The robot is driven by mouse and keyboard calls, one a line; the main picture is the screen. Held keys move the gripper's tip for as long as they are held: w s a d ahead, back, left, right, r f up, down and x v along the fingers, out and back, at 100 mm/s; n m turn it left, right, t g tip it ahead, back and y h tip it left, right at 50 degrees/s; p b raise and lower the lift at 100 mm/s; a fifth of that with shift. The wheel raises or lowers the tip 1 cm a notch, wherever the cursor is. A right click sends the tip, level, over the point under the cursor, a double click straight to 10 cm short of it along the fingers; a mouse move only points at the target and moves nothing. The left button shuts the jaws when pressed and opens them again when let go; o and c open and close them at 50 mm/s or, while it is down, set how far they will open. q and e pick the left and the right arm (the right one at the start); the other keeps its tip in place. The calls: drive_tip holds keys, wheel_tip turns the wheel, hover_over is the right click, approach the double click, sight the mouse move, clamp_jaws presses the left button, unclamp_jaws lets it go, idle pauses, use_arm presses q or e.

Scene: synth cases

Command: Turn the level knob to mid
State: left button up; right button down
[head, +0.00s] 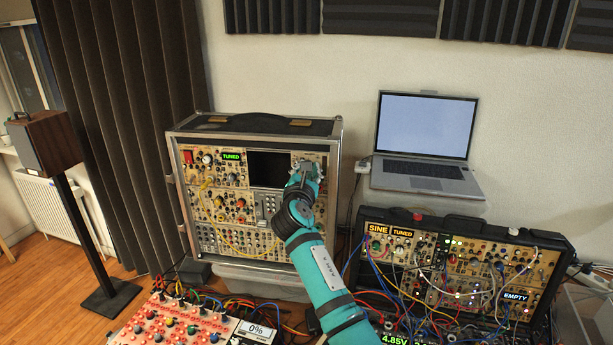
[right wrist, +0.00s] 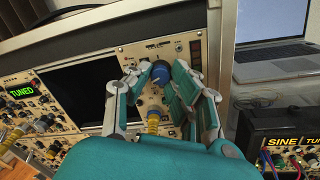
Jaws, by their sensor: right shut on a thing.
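A blue knob (right wrist: 160,74) with a pale pointer mark sits on a beige panel at the upper right of the tall synth case (head: 338,200). My right gripper (right wrist: 162,71) is shut on this knob, with its fingers on either side of it. In the head view my right gripper (head: 306,170) covers the panel and hides the knob. My left gripper is in neither view.
A yellow plug (right wrist: 152,119) sits just below the knob, between my fingers. A dark screen (head: 268,169) lies left of the panel. An open laptop (head: 425,140) and a low patched synth case (head: 460,222) stand to the right. Cables and a red-knobbed panel (head: 180,322) lie in front.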

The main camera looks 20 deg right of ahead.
drive_tip(key=shift+f+m+h+b, duration=0.1)
drive_tip(key=shift+m+h+b, duration=0.1)
drive_tip(key=shift+m+b, duration=4.7)
drive_tip(key=shift+f+m+h+b, duration=0.15)
drive_tip(key=shift+m+b, duration=3)
drive_tip(key=shift+m, duration=3.35)
drive_tip(key=c, duration=1.2)
unclamp_jaws()
drive_tip(key=shift+r, duration=0.15)
drive_tip(key=shift+c, duration=0.2)
drive_tip(key=shift+o, duration=0.3)
drive_tip(key=shift+r, duration=0.1)
